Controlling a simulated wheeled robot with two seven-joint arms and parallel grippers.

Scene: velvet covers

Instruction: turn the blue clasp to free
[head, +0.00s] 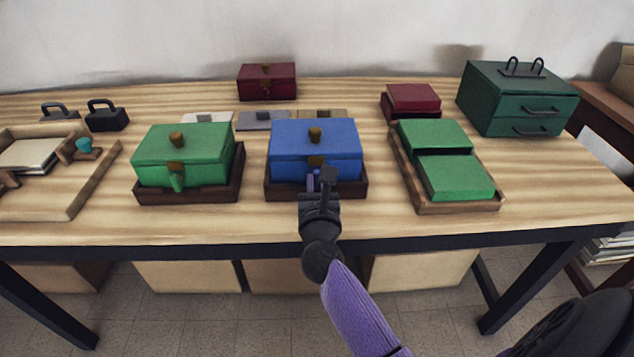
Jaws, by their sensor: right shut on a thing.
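The blue box (300,135) sits in a dark wooden tray (356,189) near the middle front of the table, its lid down. My right gripper (320,180) reaches in from below and is shut on the blue clasp (310,184) at the box's front. Only a small part of the clasp shows between the fingers, so its angle cannot be told. My left gripper is out of view.
A wooden tray (460,207) with green lids is at the right. Behind are a dark red box (267,82), small flat plates (263,121) and a dark green drawer chest (517,98). Bare wood lies between the trays.

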